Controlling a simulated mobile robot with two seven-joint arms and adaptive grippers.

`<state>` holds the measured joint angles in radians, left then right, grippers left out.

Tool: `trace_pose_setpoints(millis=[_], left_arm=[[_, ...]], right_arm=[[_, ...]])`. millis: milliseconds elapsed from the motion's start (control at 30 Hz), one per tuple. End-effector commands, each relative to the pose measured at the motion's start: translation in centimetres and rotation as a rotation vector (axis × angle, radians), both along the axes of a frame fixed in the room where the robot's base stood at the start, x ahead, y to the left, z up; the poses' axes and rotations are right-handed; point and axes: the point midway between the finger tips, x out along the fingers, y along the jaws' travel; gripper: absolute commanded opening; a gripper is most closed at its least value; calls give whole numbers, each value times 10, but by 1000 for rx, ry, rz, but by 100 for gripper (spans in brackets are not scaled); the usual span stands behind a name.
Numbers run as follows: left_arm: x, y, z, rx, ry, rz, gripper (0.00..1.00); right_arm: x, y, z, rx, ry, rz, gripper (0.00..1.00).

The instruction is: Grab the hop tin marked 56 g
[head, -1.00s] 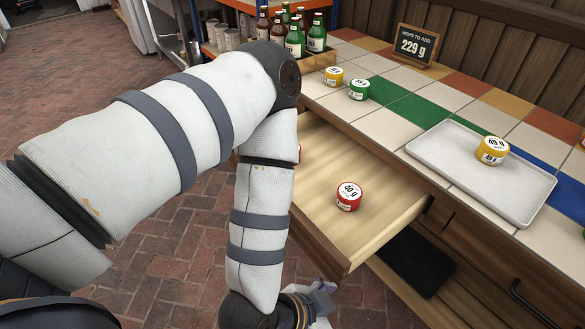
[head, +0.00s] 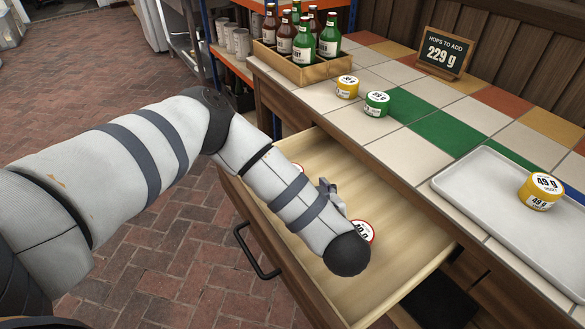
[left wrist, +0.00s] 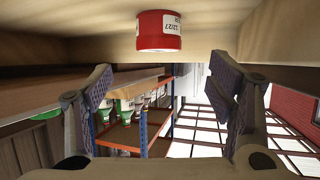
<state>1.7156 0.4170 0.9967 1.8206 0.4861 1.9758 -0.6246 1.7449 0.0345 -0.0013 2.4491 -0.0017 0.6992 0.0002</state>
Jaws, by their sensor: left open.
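My left gripper (head: 329,190) is inside the open drawer (head: 403,243), mostly hidden behind my forearm in the head view. In the left wrist view its fingers (left wrist: 162,85) are spread wide with nothing between them. A red tin (left wrist: 160,33) with a white label stands ahead of them, apart from both; no weight is readable on it. In the head view, a red tin (head: 365,229) reading about 40 g is partly covered by my arm. Another tin (head: 300,167) barely shows at the drawer's left side. I cannot read 56 g on any tin.
A yellow tin (head: 347,88) and a green tin (head: 377,105) stand on the tiled counter, near a wooden bottle crate (head: 312,73). A yellow 49 g tin (head: 540,191) sits on a white tray (head: 470,203). A sign (head: 445,50) reads 229 g. The drawer walls surround my gripper.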

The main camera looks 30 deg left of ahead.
Motion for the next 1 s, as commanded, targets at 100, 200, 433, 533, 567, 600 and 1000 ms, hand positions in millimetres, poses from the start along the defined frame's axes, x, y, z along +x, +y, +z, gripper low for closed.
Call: trace_pose_setpoints(millis=[100, 200, 433, 533, 567, 600, 1000], left_arm=[[15, 20, -13, 2, 2, 2, 75], [27, 33, -20, 2, 2, -1, 75], [49, 57, -36, 2, 3, -2, 75], [60, 68, -42, 2, 2, -4, 75], [62, 70, -43, 2, 1, -4, 75], [65, 72, -43, 3, 1, -7, 75], [67, 73, -42, 2, -2, -9, 35]], right_arm=[[-4, 0, -5, -1, 14, -1, 0], [-6, 0, -8, -1, 21, -1, 0], [-11, 0, -14, -1, 37, -1, 0], [-14, 0, -17, -1, 45, -2, 0], [-14, 0, -17, -1, 46, -2, 0], [-14, 0, -18, -1, 47, -2, 0], [-14, 0, -17, -1, 45, -2, 0]])
